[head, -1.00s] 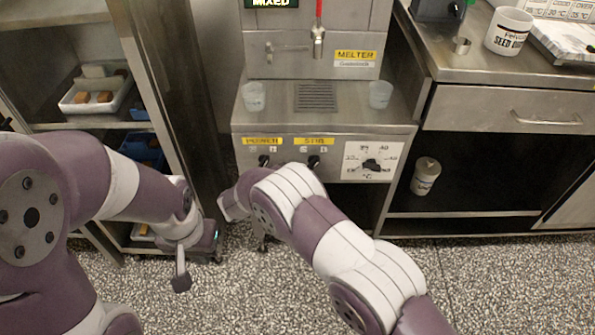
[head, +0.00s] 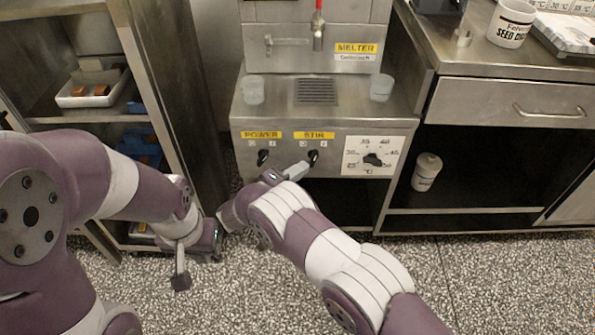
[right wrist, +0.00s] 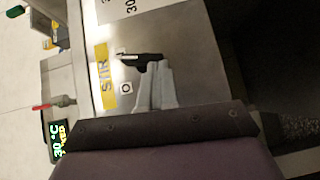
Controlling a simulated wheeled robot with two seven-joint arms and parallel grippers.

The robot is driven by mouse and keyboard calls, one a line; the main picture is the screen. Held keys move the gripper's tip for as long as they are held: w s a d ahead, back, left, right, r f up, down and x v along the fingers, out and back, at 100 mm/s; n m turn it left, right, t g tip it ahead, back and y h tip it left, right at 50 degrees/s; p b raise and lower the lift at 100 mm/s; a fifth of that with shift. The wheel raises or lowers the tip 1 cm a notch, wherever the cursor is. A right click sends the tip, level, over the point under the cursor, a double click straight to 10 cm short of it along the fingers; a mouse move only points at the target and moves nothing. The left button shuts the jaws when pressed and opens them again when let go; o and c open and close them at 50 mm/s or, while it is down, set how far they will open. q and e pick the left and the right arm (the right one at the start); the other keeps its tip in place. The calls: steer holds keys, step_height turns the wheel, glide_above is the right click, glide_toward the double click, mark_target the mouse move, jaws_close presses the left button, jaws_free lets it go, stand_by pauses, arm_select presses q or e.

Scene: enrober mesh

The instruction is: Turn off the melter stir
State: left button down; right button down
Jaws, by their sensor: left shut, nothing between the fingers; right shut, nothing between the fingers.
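The melter (head: 310,55) has a front panel with a yellow STIR label (head: 314,135) above a black stir knob (head: 313,157). My right gripper (head: 302,169) is shut, with its fingertips close beside the stir knob at its lower left. In the right wrist view the shut grey fingers (right wrist: 158,72) are right at the black stir knob (right wrist: 141,59); I cannot tell whether they touch it. My left gripper (head: 181,281) is shut and empty, low over the floor at the left, away from the melter.
Left of the stir knob is the power knob (head: 263,157); right is a temperature dial (head: 373,158). Two clear cups (head: 252,90) (head: 381,88) stand on the melter's ledge. A shelf rack (head: 100,20) stands at the left, a steel counter (head: 500,65) at the right.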

arm_select(q)
step_height(320, 180, down, 4)
steer(key=b, duration=0.3)
steer(key=shift+r, duration=0.15)
arm_select(e)
steer(key=n+t+h, duration=0.1)
steer(key=d+f+n+t, duration=0.1)
steer(key=n, duration=0.1)
steer(key=shift+d+f+h, duration=0.1)
steer(key=shift+f+h, duration=0.2)
steer(key=shift+h, duration=0.1)
steer(key=shift+d+f, duration=0.1)
steer(key=shift+d, duration=0.1)
